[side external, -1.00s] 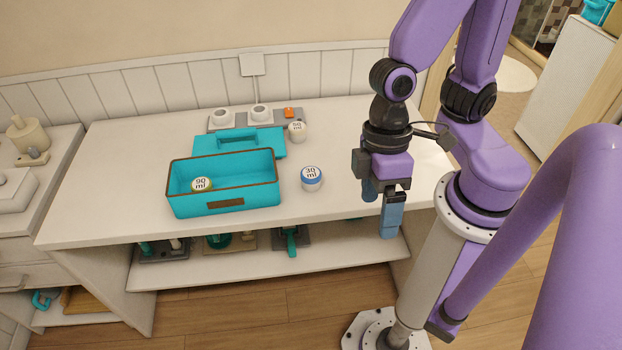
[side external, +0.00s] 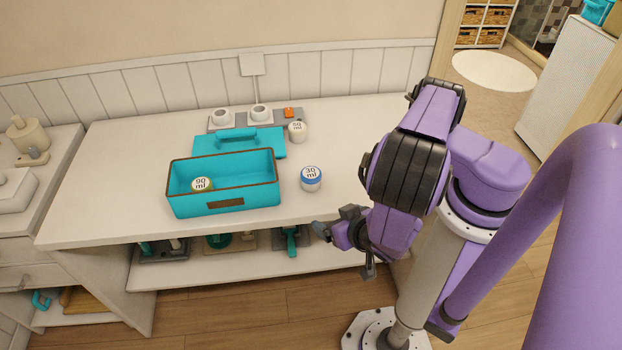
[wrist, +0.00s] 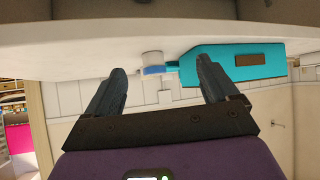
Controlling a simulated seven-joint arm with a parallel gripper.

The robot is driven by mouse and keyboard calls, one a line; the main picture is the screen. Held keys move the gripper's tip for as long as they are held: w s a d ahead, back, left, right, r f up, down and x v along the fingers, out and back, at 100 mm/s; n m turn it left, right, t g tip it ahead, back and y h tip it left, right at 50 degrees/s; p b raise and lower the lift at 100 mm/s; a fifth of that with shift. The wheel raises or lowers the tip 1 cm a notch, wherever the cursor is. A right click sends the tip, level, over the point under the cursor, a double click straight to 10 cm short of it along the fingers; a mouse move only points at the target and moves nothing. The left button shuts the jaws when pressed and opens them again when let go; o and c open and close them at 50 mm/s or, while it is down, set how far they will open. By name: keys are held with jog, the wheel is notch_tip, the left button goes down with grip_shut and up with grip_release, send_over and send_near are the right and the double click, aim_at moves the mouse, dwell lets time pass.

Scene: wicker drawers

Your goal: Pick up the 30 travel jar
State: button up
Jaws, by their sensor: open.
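The 30 ml travel jar (side external: 311,178) is small, with a white top marked 30 ml and a blue band. It stands upright on the white counter, right of the teal box. In the wrist view, which looks upside down, a white and blue jar (wrist: 153,66), seemingly the same one, shows between the fingertips but farther off. My gripper (side external: 322,231) is at the counter's front edge, below and in front of the jar, apart from it. In the wrist view my gripper (wrist: 162,78) is open with nothing between its two fingers.
The teal open box (side external: 225,193) holds a 90 ml jar (side external: 201,184). A 50 ml jar (side external: 297,131) stands behind, near a teal lid (side external: 238,143) and a grey tray (side external: 223,128) with white cups. The counter (side external: 110,190) is clear left of the box. A shelf lies below.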

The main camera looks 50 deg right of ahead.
aim_at(315, 180)
jog(key=w+d+t, duration=0.1)
jog(key=w+d, duration=0.1)
jog(key=w, duration=0.2)
jog(key=w+d+f+h, duration=0.1)
jog(key=w+d, duration=0.2)
jog(key=w, duration=0.1)
jog(key=w+d+f+t, duration=0.1)
jog(key=w+d, duration=0.2)
jog(key=shift+w+d+f+m+t+h, duration=0.15)
jog(key=shift+w+f+m+t+h, duration=0.15)
jog(key=shift+w+m+h, duration=0.1)
jog(key=shift+r+x, duration=0.15)
jog(key=shift+x, duration=1.1)
jog(key=shift+r+x, duration=0.2)
jog(key=shift+x, duration=1.1)
jog(key=shift+d, duration=0.15)
jog(key=c, duration=1.1)
